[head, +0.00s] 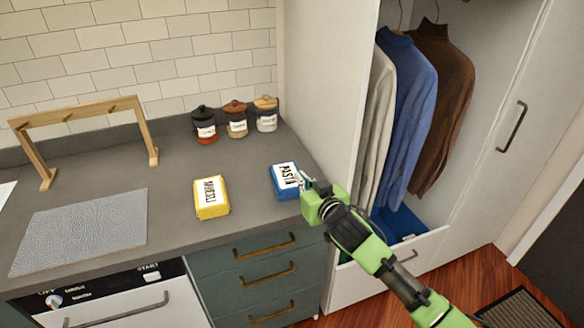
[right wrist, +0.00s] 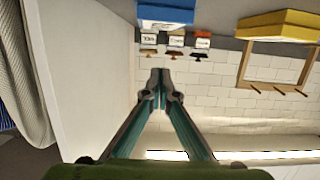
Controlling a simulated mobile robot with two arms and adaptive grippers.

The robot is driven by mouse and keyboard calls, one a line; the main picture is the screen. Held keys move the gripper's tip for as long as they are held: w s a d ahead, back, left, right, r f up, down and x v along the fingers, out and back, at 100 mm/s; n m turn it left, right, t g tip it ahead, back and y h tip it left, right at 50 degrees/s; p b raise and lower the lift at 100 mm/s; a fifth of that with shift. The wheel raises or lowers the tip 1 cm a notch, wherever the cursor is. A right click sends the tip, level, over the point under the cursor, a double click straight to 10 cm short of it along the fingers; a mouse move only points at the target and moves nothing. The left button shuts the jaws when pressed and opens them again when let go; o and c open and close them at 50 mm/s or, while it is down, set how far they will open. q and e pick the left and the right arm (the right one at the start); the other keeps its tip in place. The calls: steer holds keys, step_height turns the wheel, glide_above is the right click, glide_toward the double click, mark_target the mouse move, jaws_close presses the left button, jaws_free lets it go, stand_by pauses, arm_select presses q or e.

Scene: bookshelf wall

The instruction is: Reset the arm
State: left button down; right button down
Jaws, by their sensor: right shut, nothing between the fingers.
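My right arm reaches in from the lower right in the head view. Its green gripper (head: 303,182) is at the counter's right end, beside the blue pasta box (head: 285,181) and partly overlapping it in the picture. In the right wrist view the fingertips (right wrist: 158,90) meet with nothing between them. That view is upside down, and the blue box (right wrist: 166,12) shows at its top, apart from the fingers. My left gripper is in neither view.
A yellow box (head: 211,198) lies left of the blue one. Three jars (head: 236,119) stand by the tiled wall, and a wooden rack (head: 85,115) is at left. The open wardrobe (head: 323,90) with hanging clothes (head: 405,120) borders the counter's right side.

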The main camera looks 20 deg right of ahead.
steer(key=s+a+f+g, duration=0.3)
steer(key=s+f+g, duration=0.2)
steer(key=s+f, duration=0.9)
steer(key=s+f+n+g, duration=0.1)
steer(key=s+f+g, duration=0.15)
steer(key=s, duration=1.05)
steer(key=s+f+n+g, duration=0.1)
steer(key=s+g, duration=0.3)
steer(key=s, duration=0.9)
step_height(320, 180, down, 25)
steer(key=s+g, duration=0.1)
steer(key=g, duration=0.1)
steer(key=s+d+f, duration=0.2)
steer(key=s+f, duration=1.5)
steer(key=shift+s+d+f+g+h, duration=0.2)
steer(key=shift+s+g+h, duration=0.1)
steer(key=shift+s+g, duration=0.1)
